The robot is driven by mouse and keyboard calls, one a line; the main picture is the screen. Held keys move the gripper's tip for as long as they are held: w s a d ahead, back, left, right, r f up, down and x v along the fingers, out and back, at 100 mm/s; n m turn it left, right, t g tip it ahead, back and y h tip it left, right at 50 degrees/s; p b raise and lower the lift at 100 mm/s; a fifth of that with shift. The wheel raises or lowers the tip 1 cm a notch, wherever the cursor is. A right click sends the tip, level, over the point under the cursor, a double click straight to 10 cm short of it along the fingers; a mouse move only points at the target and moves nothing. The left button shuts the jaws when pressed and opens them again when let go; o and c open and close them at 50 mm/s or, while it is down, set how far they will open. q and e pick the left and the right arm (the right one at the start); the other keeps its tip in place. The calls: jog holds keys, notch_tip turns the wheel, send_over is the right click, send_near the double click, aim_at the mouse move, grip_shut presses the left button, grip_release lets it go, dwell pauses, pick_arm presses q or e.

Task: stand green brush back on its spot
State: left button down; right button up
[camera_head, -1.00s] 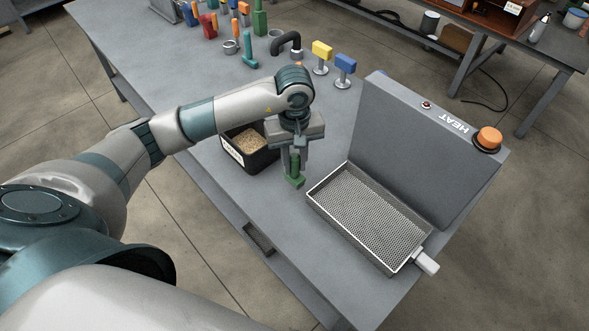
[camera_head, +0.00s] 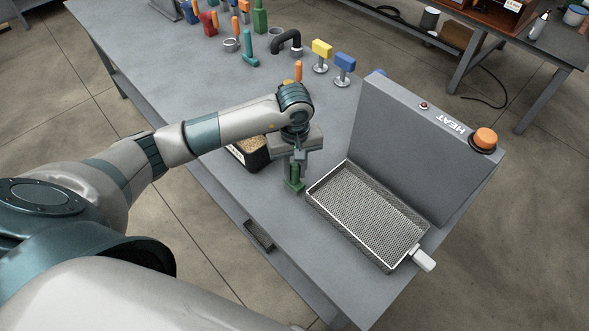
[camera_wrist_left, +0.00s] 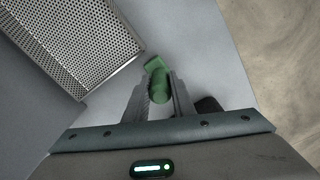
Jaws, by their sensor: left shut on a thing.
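The green brush (camera_head: 294,184) is upright in my left gripper (camera_head: 295,168), between the mesh tray and the box of beans. The gripper is shut on it from above. The brush's lower end is at or close to the tabletop; I cannot tell if it touches. In the left wrist view the brush (camera_wrist_left: 157,78) shows between the fingers (camera_wrist_left: 160,92), with the tray corner close to its left. A marked spot for the brush cannot be made out. My right gripper is not in view.
The mesh tray (camera_head: 318,199) with a white handle lies before the grey HEAT panel (camera_head: 400,145). A dark box of beans (camera_head: 262,158) stands left of the gripper, partly hidden by my arm. Yellow (camera_head: 322,50) and blue (camera_head: 344,64) handled tools and several others stand farther back.

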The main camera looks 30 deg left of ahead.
pick_arm(q)
jog(key=c, duration=1.5)
grip_release()
jog(key=shift+r, duration=0.15)
jog(key=shift+w+r, duration=0.1)
jog(key=shift+r, duration=0.3)
notch_tip(320, 180, up, 10)
jog(key=b, duration=0.4)
jog(key=shift+f, duration=0.1)
jog(key=shift+r, duration=0.65)
jog(key=shift+f, duration=0.1)
